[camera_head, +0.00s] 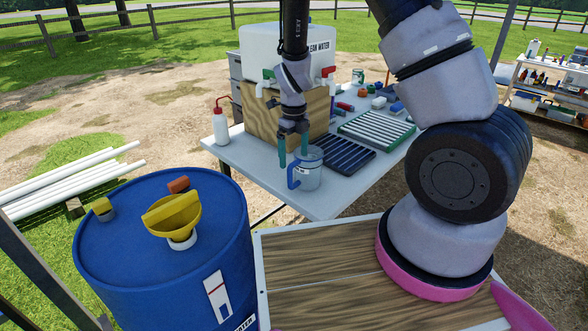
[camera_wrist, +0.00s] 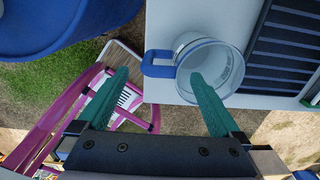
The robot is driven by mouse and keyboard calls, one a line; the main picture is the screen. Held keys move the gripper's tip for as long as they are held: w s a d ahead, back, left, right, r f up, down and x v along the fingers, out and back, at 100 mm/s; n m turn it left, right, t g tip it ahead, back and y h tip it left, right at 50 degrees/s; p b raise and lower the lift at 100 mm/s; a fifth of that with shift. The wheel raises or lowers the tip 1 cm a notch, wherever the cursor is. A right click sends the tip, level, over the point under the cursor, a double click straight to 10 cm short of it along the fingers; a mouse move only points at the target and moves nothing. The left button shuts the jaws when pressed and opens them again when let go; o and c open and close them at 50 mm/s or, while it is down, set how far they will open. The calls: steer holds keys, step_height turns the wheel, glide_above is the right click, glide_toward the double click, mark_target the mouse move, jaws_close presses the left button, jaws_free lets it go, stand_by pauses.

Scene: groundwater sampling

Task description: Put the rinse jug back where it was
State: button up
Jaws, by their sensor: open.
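The rinse jug (camera_head: 311,172), a clear cup with a blue rim and blue handle, stands upright on the white table (camera_head: 240,158) near its front edge. In the wrist view the jug (camera_wrist: 232,72) looks empty, with its handle pointing left. My gripper (camera_head: 293,160) is open, its two green fingers pointing down at the jug's handle side. In the wrist view the handle lies between the fingers (camera_wrist: 158,78), and the right finger overlaps the jug's mouth. I cannot tell whether a finger touches the jug.
A dark slotted rack (camera_head: 346,154) is right of the jug, with a white one (camera_head: 376,130) beyond. A clean-water tank (camera_head: 262,50) on a wooden block (camera_head: 262,115) stands behind. A wash bottle (camera_head: 221,125) is at left. A blue drum (camera_head: 165,245) with a yellow funnel (camera_head: 172,212) stands front left.

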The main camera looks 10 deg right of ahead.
steer(key=shift+r, duration=1.75)
steer(key=s+d+r+n+t+y, duration=0.25)
steer(key=r+n, duration=0.35)
steer(key=r, duration=0.5)
steer(key=s+d+r+n+t+y, duration=0.1)
steer(key=s+d+r+n, duration=0.35)
steer(key=r, duration=0.75)
steer(key=s+d+r+n+t+h, duration=0.1)
steer(key=s+d+r+n+t, duration=0.2)
steer(key=s+r+n, duration=0.8)
steer(key=d+n, duration=0.1)
steer(key=n, duration=0.2)
steer(key=shift+s+d, duration=0.15)
steer(key=shift+s, duration=0.05)
steer(key=shift+t+h, duration=0.25)
